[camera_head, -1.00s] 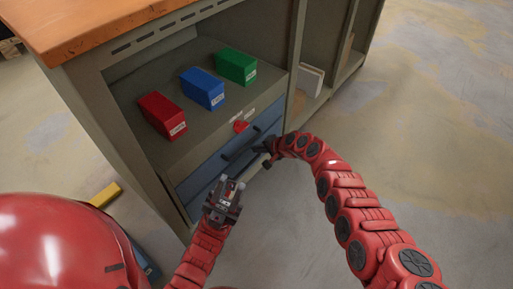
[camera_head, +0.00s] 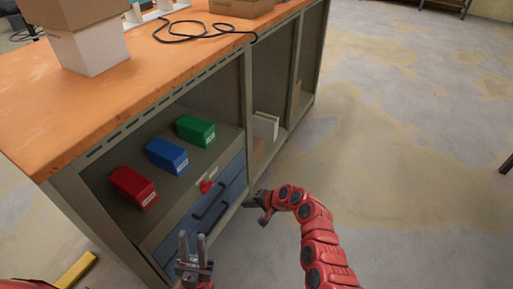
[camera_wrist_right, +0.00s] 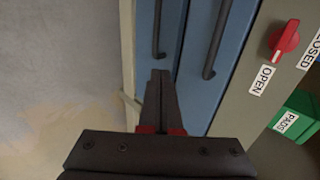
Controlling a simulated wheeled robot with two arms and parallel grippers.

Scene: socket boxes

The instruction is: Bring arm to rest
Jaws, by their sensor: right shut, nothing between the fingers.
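My right gripper (camera_head: 260,206) is at the right end of the blue drawers, in front of the cabinet. In the right wrist view its fingers (camera_wrist_right: 160,92) are together with nothing between them, beside the drawer handles. My left gripper (camera_head: 192,246) points up in front of the drawers at the bottom of the head view. Its two fingers stand apart with nothing between them. Any contact between the right gripper and the cabinet cannot be told.
The cabinet holds two blue drawers (camera_head: 228,186) with black handles and a red knob (camera_head: 207,187). Red (camera_head: 133,187), blue (camera_head: 167,156) and green (camera_head: 195,131) boxes stand on the shelf above. The orange worktop (camera_head: 130,88) overhangs. The floor (camera_head: 400,140) at right is clear.

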